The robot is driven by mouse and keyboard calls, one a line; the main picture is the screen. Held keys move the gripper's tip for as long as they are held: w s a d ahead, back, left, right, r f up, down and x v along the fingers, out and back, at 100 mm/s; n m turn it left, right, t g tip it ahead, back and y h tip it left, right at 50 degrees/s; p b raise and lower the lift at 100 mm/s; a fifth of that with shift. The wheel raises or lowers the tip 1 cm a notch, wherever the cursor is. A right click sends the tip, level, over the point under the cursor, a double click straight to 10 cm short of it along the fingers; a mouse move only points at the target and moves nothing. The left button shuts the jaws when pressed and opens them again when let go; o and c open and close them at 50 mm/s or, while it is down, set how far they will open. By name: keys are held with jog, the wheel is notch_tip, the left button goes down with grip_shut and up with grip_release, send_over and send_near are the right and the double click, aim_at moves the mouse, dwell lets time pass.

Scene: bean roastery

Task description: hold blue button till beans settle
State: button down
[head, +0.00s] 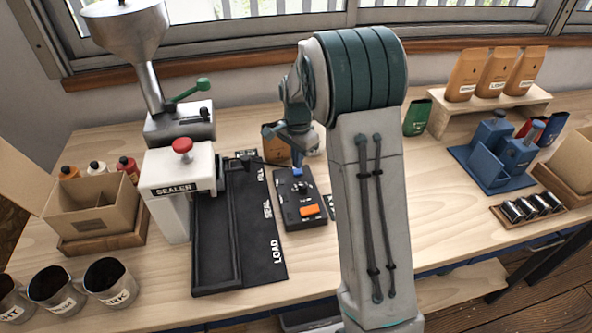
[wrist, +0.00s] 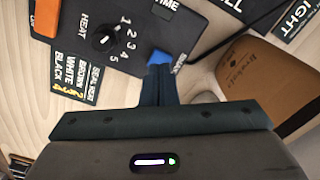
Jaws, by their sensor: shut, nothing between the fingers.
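The blue button (head: 297,171) is on the far end of a black control box (head: 303,222). It also shows in the wrist view (wrist: 159,57), right at the tips of my gripper (wrist: 158,70). My gripper is shut and empty, pointing down over the button. The fingertips overlap the button in the picture; I cannot tell whether it is pressed down. The box also carries a numbered heat dial (wrist: 105,37) and an orange switch (head: 309,210). A brown bag (wrist: 265,75) stands beside the gripper, partly hidden by my arm in the head view. No beans are visible.
A white sealer (head: 168,205) with a red knob stands left of a black tray mat (head: 262,262). A metal hopper (head: 128,28) with a green lever is behind it. Metal cups (head: 108,285) and a cardboard box (head: 95,208) are left. A blue press (head: 492,150) is right.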

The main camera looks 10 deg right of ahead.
aim_at(297, 171)
jog(key=shift+f, duration=0.25)
jog(key=shift+f+b, duration=0.75)
jog(key=shift+f, duration=0.15)
jog(key=shift+r, duration=0.1)
dwell(2.0)
jog(key=shift+r+p, duration=2.15)
jog(key=shift+r, duration=0.8)
